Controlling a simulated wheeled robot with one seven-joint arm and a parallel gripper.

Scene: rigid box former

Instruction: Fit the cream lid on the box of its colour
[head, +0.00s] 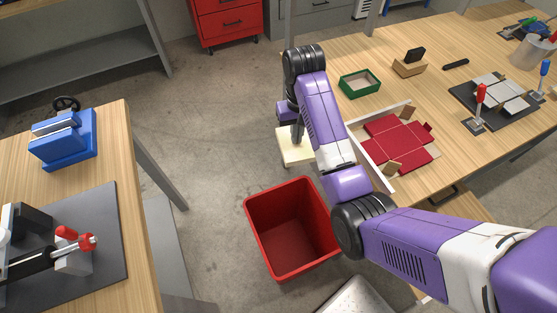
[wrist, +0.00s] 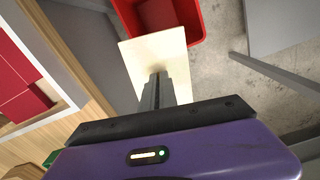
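The cream lid (head: 296,150) is a flat pale square at the end of my arm in the head view, over the floor just left of the right-hand bench. My gripper (head: 297,132) points down onto it and partly hides it. In the wrist view the two fingers of my gripper (wrist: 157,78) are close together and meet the face of the cream lid (wrist: 155,58). The exact grip is too small to see. I cannot pick out a cream box in either view; a green open box (head: 343,87) stands on the bench.
A red open bin (head: 258,233) stands on the floor below and in front of the lid. A flat red box blank (head: 392,146) lies in a white-edged frame on the right bench (head: 330,55). A left bench (head: 110,150) carries a blue vice-like device (head: 62,140).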

